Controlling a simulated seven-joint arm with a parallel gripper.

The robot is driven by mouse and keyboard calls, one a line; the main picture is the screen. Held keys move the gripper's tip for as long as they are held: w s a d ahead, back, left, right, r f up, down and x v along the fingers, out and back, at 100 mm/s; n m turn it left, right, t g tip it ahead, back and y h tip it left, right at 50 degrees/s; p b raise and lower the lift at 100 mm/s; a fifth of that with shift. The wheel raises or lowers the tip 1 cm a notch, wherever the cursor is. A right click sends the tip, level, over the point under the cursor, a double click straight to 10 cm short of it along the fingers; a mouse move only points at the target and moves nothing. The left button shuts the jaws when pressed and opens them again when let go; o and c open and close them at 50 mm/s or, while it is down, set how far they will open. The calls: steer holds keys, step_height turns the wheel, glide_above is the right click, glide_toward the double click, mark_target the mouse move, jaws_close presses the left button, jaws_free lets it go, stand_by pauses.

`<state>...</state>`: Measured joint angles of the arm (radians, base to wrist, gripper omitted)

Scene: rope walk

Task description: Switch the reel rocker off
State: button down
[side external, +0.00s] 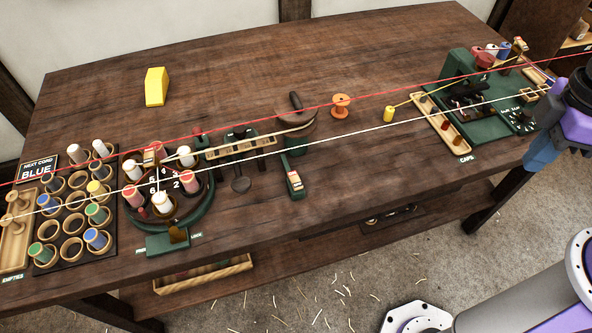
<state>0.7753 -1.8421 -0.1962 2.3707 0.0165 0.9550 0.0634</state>
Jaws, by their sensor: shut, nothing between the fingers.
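A green block (291,165) near the middle of the bench carries a small white-and-red switch (295,181) on its front end. It looks like the reel rocker, but its label is too small to read and I cannot tell which side is pressed. A brown round reel-like part (300,124) with a dark handle sits just behind it. My gripper (540,155) is at the right edge of the side view, by the green machine and far right of the switch. It is shut and empty. Its fingers show only partly.
A green machine (450,62) with a red knob stands at the right. A red cord (240,121) and a pale cord cross above the bench. Cups of spools (73,222) and a round green carousel (190,219) fill the left. A yellow block (156,87) lies behind. The back middle is clear.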

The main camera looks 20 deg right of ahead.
steer(key=w+a+m+g, duration=0.1)
steer(key=w+a+m, duration=0.4)
steer(key=w+a, duration=0.95)
steer(key=m+g, duration=0.1)
steer(key=m, duration=0.5)
glide_above(297, 182)
steer(key=w, duration=0.3)
step_height(297, 182, down, 6)
steer(key=shift+w+f+g, duration=0.25)
steer(key=shift+w+g, duration=0.05)
steer(key=shift+w, duration=0.1)
steer(key=x, duration=1.4)
steer(key=shift+d, duration=0.1)
steer(key=shift+s+f, duration=0.1)
